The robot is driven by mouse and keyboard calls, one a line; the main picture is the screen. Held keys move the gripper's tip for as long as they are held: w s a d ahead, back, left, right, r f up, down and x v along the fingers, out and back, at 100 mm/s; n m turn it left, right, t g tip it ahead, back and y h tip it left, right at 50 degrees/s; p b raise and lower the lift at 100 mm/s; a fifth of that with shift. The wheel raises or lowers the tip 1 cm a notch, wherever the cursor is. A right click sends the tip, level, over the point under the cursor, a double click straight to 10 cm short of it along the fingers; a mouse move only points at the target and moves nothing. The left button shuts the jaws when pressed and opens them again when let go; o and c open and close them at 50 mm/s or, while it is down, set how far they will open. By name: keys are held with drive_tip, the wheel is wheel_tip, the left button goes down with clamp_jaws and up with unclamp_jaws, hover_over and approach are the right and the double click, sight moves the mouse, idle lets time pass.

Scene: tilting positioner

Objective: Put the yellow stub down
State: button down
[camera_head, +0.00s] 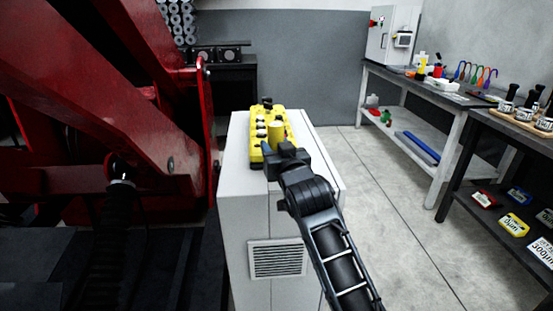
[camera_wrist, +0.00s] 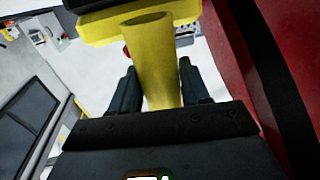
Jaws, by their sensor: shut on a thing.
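The yellow stub (camera_wrist: 150,60) is a hollow yellow cylinder standing between the two fingers of my gripper (camera_wrist: 155,95) in the wrist view. My gripper is shut on it. In the head view the stub (camera_head: 276,133) shows just beyond my gripper (camera_head: 284,153), above or against a yellow control box (camera_head: 257,149) with dark and pale buttons. The box lies on top of a light grey cabinet (camera_head: 240,165). In the wrist view a yellow body (camera_wrist: 185,12) shows behind the stub's rim. I cannot tell whether the stub touches the box.
Red machine arms (camera_head: 85,100) stand close on the left of the cabinet. A workbench (camera_head: 430,92) with tools and a dark shelf unit (camera_head: 500,165) line the right wall. The grey floor (camera_head: 385,200) between cabinet and benches is clear.

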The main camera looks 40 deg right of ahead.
drive_tip(key=shift+f, duration=1.55)
drive_tip(key=shift+f, duration=0.1)
drive_tip(key=c, duration=0.5)
unclamp_jaws()
drive_tip(key=shift+f, duration=0.1)
drive_tip(key=shift+r, duration=0.25)
drive_tip(key=shift+b+v, duration=1.3)
drive_tip(key=shift+v, duration=4.7)
drive_tip(key=shift+f, duration=0.15)
